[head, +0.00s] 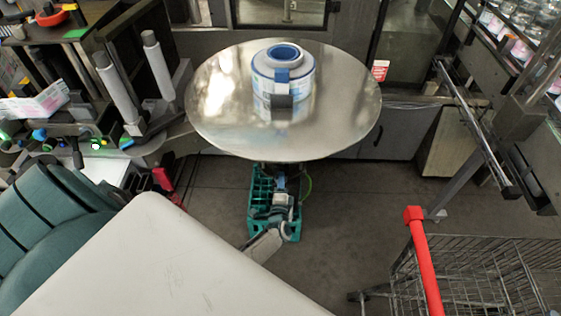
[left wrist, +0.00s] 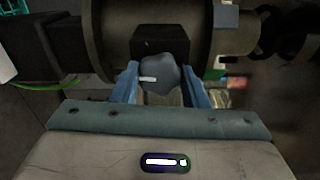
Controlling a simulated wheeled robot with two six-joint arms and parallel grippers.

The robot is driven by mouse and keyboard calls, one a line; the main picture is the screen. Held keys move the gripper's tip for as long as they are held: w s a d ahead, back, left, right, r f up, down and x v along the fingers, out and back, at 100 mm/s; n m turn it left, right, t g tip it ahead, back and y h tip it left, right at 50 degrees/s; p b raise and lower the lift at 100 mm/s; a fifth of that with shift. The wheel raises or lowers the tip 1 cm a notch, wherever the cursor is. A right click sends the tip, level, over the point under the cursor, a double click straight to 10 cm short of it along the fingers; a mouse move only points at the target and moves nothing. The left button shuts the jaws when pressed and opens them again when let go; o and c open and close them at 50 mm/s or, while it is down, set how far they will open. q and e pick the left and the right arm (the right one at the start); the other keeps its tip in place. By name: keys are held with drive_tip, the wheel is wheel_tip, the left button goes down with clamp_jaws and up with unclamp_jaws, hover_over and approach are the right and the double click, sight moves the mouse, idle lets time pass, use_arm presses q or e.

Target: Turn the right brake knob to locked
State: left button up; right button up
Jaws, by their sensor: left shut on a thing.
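The brake knob (left wrist: 160,75) is a rounded grey-blue knob with a short white mark pointing left in the left wrist view. It sits in front of a dark block under a large dark cylinder (left wrist: 190,35). My left gripper (left wrist: 160,88) has its two blue fingers on either side of the knob, shut on it. In the head view my left gripper (head: 281,201) is low beneath the round metal table (head: 225,120); the knob cannot be made out there. My right gripper is not in view.
A blue-and-white reel (head: 283,70) stands on the round table. A green crate (head: 258,190) is on the floor around my gripper. A teal chair (head: 55,235) stands at the left, a wire cart with a red handle (head: 425,265) at the right. Floor between is clear.

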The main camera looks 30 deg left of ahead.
use_arm(q)
drive_tip(key=shift+m, duration=3.8)
drive_tip(key=o, duration=1)
drive_tip(key=v, duration=1)
drive_tip(key=shift+s+d, duration=0.2)
drive_tip(key=shift+s, duration=0.15)
drive_tip(key=shift+f, duration=0.1)
